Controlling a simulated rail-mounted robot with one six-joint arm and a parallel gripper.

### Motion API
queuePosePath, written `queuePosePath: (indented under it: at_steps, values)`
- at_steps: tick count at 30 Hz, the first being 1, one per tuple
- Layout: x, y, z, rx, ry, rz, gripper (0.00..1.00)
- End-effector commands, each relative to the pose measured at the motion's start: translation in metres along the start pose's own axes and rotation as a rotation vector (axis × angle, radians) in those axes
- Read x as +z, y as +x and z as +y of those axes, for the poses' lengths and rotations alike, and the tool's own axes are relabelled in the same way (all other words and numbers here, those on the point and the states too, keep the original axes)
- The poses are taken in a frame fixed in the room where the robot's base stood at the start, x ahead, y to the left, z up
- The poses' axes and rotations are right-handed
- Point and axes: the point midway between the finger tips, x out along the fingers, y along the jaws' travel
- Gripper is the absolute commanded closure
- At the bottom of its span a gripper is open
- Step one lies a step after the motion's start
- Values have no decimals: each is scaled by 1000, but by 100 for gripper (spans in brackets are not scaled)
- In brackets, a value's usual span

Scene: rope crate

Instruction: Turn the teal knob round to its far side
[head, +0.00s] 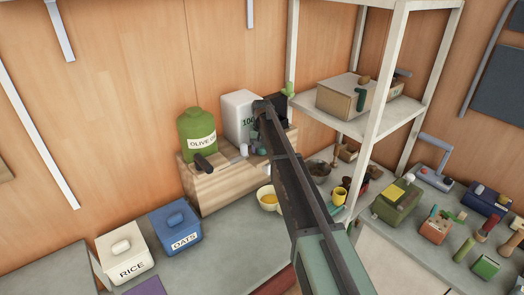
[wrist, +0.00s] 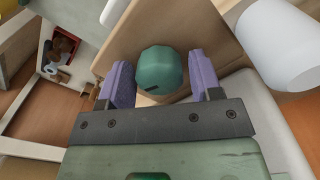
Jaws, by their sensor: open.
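The teal knob (wrist: 160,72) is in the middle of the wrist view, on a light brown wooden face. It has a rounded, faceted front with a short dark mark at its lower left edge. My gripper (wrist: 162,80) is open, with one purple finger on each side of the knob and a small gap showing at both sides. I cannot tell how deep the fingers reach along it. In the head view my arm covers most of the area around the gripper, at the right end of the wooden box (head: 215,187).
A pale cylinder (wrist: 282,45) stands close to the right finger in the wrist view. A white shelf (head: 345,122) is to the right.

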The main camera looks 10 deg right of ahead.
Motion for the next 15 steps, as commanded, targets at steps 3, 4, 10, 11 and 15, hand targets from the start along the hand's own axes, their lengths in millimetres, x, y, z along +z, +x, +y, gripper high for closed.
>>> queuePosePath:
  at_steps: [3,4,10,11,15]
  values:
    - [0,0,0,0,-73,0,41]
    - [0,0,0,0,-127,0,41]
    - [0,0,0,0,-495,0,41]
    - [0,0,0,0,-514,0,41]
    - [0,0,0,0,-524,0,41]
